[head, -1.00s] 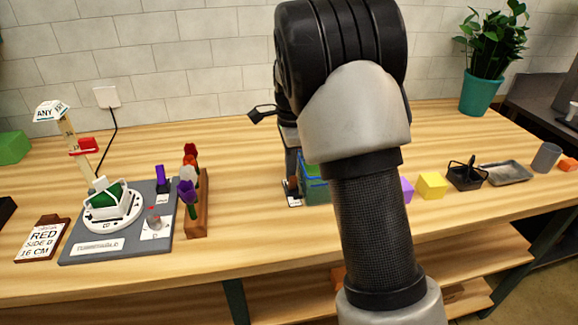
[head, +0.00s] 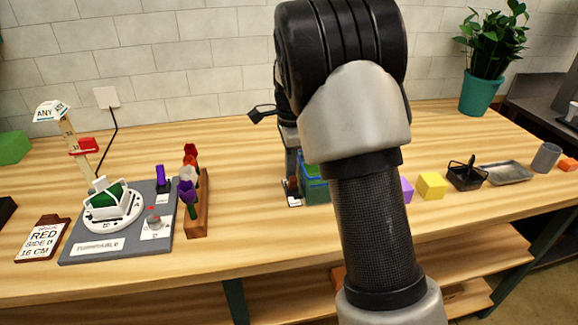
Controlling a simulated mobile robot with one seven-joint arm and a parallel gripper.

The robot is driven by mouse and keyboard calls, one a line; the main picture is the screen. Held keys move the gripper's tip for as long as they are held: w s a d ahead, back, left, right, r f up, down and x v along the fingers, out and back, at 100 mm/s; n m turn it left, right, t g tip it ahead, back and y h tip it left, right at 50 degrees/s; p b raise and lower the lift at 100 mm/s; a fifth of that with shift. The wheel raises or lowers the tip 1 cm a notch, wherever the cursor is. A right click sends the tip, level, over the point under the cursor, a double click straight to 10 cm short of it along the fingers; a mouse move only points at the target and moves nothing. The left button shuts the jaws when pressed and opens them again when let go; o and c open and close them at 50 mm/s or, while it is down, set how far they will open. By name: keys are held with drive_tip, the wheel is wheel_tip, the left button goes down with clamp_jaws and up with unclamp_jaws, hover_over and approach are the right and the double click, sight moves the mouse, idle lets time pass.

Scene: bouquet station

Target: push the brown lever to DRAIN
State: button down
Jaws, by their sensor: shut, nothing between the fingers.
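A small brown piece (head: 292,184), which looks like the brown lever, shows just left of my arm, above a small white label (head: 294,202). The label's writing is too small to read, so I cannot tell the lever's setting. My gripper (head: 298,170) shows only as a narrow dark strip beside the brown piece and appears shut and empty. Most of it is hidden behind my own arm. I cannot tell whether it touches the lever. A blue-green container (head: 315,188) stands just right of it, partly covered by my arm.
At left, a grey board (head: 120,245) holds a white turntable (head: 112,212). Flowers stand in a wooden rack (head: 203,205). At right are a yellow block (head: 431,185), a black basket (head: 467,177), a metal tray (head: 506,173) and a plant (head: 482,92). Bare wood lies between rack and lever.

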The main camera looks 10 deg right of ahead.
drive_tip(key=shift+s+r+g+p, duration=0.15)
drive_tip(key=shift+s+g+p, duration=0.2)
drive_tip(key=shift+p, duration=0.5)
drive_tip(key=shift+r, duration=0.15)
wheel_tip(320, 180, up, 3)
drive_tip(key=p, duration=0.2)
drive_tip(key=shift+p, duration=0.35)
drive_tip(key=shift+w+r+p, duration=0.1)
drive_tip(key=shift+r+p, duration=1.35)
drive_tip(key=shift+r, duration=0.15)
drive_tip(key=s+r+n+t+p, duration=0.3)
drive_tip(key=s+r+n+p, duration=0.35)
drive_tip(key=s+r, duration=0.95)
drive_tip(key=s+r+n+t+p, duration=0.1)
drive_tip(key=s+r+n, duration=0.2)
drive_tip(key=s+n, duration=0.2)
drive_tip(key=s+r+n+t, duration=0.2)
drive_tip(key=s+n, duration=0.4)
drive_tip(key=s, duration=0.2)
drive_tip(key=shift+s+r+p, duration=0.15)
drive_tip(key=shift+r+p, duration=0.2)
drive_tip(key=shift+r, duration=0.05)
